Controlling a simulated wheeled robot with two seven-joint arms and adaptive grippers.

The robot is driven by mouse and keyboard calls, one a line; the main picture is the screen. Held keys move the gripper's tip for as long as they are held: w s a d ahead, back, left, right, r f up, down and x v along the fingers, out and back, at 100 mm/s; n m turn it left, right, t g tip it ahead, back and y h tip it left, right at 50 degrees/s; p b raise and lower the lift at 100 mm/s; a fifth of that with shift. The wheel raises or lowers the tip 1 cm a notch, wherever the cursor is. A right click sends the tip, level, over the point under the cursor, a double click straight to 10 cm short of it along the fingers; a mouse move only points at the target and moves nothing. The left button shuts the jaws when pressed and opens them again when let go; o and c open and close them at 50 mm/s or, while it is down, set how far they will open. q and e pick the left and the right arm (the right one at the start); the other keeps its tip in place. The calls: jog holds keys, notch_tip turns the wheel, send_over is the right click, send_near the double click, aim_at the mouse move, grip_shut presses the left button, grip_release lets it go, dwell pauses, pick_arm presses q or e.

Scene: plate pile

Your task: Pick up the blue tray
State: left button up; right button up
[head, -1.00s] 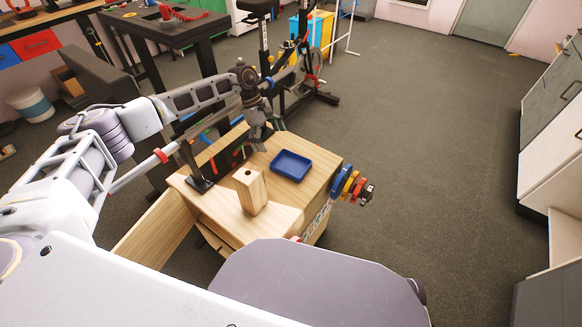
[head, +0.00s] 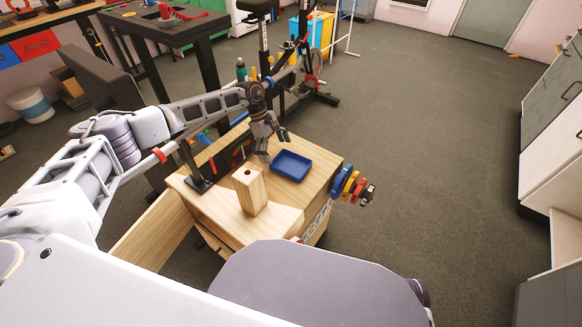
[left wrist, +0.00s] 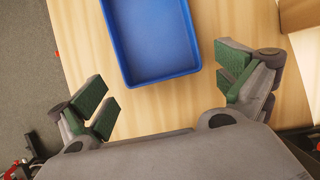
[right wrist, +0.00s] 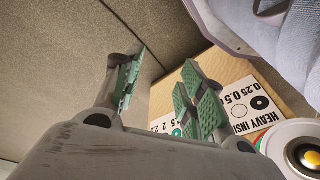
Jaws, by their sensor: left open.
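The blue tray (head: 291,166) is a shallow rectangular tray lying flat and empty on a small wooden cabinet top. My left gripper (head: 273,150) is just left of and above it in the head view. In the left wrist view, the tray (left wrist: 152,42) lies ahead, between the lines of the two green-padded fingertips. There my left gripper (left wrist: 165,92) is open and empty, apart from the tray. My right gripper (right wrist: 160,90) shows only in the right wrist view, with its green-padded fingers spread and nothing between them, near the cabinet's side.
A wooden block with a hole (head: 251,190) stands on the cabinet top (head: 228,207) near the tray. A black holder (head: 197,178) is at its left edge. Coloured weight plates (head: 350,184) stick out at the right side. The floor (head: 430,150) to the right is clear.

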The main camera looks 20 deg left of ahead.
pick_arm(q)
jog(key=shift+x, duration=1.05)
jog(key=shift+d+f, duration=0.1)
jog(key=shift+f, duration=0.15)
pick_arm(e)
jog(key=shift+a+r, duration=0.1)
jog(key=shift+r, duration=0.55)
jog(key=shift+w, duration=0.1)
pick_arm(q)
jog(key=c, duration=0.8)
pick_arm(e)
jog(key=shift+w+f, duration=0.1)
jog(key=shift+w, duration=0.05)
pick_arm(q)
jog(key=shift+r, duration=0.8)
notch_tip(320, 180, up, 8)
jog(key=p, duration=0.1)
jog(key=shift+r, duration=0.2)
pick_arm(e)
jog(key=shift+s+d+f, duration=0.15)
jog(key=shift+s+f, duration=0.05)
jog(key=shift+f, duration=0.4)
jog(key=shift+s+d+f, duration=0.15)
jog(key=shift+f, duration=0.45)
